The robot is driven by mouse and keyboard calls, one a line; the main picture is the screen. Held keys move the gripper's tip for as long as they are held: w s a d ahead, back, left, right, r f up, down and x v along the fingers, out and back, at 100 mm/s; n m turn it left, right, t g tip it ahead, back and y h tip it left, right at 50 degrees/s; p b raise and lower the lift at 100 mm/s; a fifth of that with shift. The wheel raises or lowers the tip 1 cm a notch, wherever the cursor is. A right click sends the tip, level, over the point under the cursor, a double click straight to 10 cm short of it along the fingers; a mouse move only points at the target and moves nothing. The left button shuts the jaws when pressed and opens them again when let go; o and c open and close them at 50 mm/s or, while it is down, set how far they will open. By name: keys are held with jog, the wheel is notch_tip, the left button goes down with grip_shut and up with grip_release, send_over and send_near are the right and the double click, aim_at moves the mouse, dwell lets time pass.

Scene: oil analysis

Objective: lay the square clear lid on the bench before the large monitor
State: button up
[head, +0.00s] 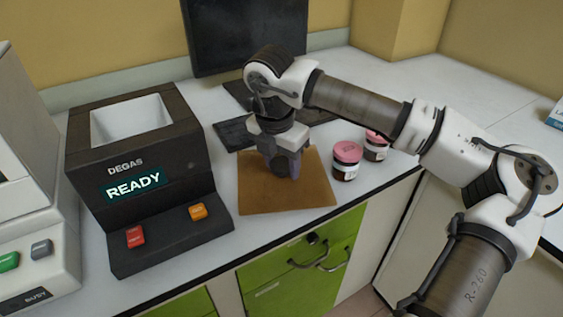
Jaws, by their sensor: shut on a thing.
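My gripper (284,168) points down over a brown square sheet (262,198) at the front of the bench. It is shut on a small dark part between its fingers. I take this to be part of the square clear lid, but the lid's clear outline cannot be made out against the brown square. I cannot tell whether what I hold touches the square. The large monitor (240,35) stands dark at the back, behind my wrist. The white bench (205,100) shows in front and to the left of it.
The black DEGAS unit (150,170), showing READY, stands left with its square top open. A dark flat pad (233,134) and a keyboard (238,91) lie before the monitor. Two pink-lidded jars (346,160) (376,146) stand right of the gripper. The bench's front edge is close.

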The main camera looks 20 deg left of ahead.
aim_at(276, 169)
jog(key=shift+f, duration=0.25)
jog(key=shift+f, duration=0.1)
jog(key=shift+f, duration=0.1)
jog(key=o, duration=1.3)
notch_tip(276, 169, up, 12)
jog(key=s, duration=0.1)
jog(key=shift+s+a+b, duration=0.25)
jog(key=shift+s+b, duration=0.1)
jog(key=shift+s, duration=0.05)
